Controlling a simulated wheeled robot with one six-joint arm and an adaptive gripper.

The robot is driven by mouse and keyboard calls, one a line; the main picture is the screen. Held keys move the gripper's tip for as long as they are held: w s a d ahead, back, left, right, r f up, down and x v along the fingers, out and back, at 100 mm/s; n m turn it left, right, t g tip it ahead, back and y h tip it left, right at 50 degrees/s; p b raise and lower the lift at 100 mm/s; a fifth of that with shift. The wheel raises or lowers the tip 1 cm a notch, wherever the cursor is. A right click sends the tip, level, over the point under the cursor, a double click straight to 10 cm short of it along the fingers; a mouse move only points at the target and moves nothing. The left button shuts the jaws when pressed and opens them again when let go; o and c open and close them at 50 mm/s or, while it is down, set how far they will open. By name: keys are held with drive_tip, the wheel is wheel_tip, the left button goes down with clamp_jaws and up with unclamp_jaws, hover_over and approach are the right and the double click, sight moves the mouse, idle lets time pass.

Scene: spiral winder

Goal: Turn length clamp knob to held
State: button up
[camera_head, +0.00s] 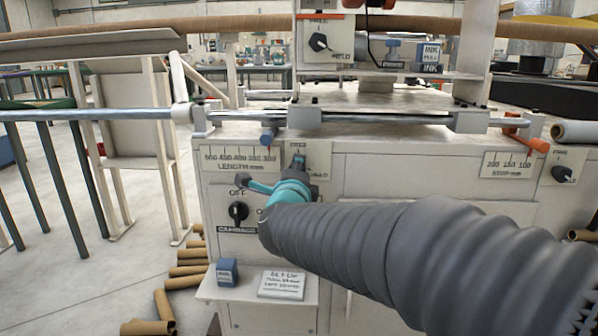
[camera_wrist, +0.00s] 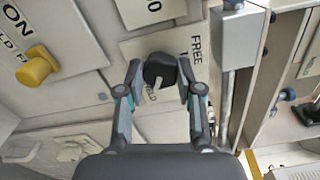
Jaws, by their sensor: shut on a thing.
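The length clamp knob (camera_wrist: 157,65) is a round black knob with a white pointer mark, on a pale plate (camera_wrist: 140,45) lettered FREE and HELD. In the wrist view my gripper (camera_wrist: 159,82) is shut on it, one finger on each side. The white mark points down and left in the picture, toward the HELD lettering, which is partly hidden. In the head view my gripper (camera_head: 293,180) is at the plate beside the LENGTH scale (camera_head: 240,160), and my arm covers part of the machine front.
A black OFF switch (camera_head: 238,212) sits just left of my gripper. Above is another FREE/HELD knob (camera_head: 318,42); a further clamp knob (camera_head: 562,173) is at the right. A small shelf (camera_head: 250,293) bears a blue block (camera_head: 228,272) and a note card (camera_head: 283,284). Cardboard tubes (camera_head: 165,305) lie on the floor.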

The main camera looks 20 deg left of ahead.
drive_tip(key=o, duration=1.2)
drive_tip(key=shift+c, duration=0.2)
drive_tip(key=v, duration=1.2)
